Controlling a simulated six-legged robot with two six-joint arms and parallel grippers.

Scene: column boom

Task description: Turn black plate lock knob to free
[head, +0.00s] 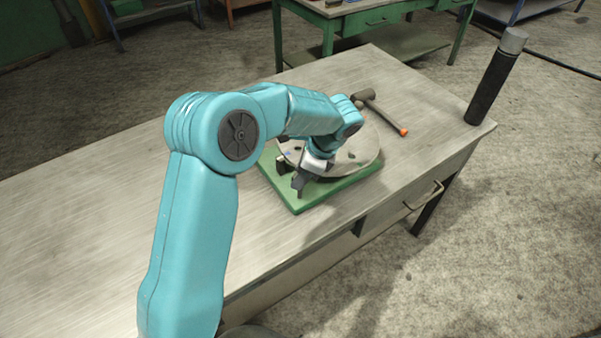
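A green square base (347,187) lies on the workbench and carries a round, pale grey plate (365,150) with small dark spots or holes. My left arm reaches over it from the lower left. My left gripper (299,182) points down at the near left edge of the plate, its dark fingers low over the base. A small dark piece shows beside the fingers; I cannot tell whether it is the black lock knob or part of the gripper. Whether the fingers are open or touch anything is too small to tell. My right gripper is not in view.
A hammer (383,114) with an orange handle end lies behind the plate. A black cylinder with a grey top (494,80) stands at the bench's right corner. The workbench (80,250) is clear at left. A drawer handle (424,195) sticks out in front. A green table stands behind.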

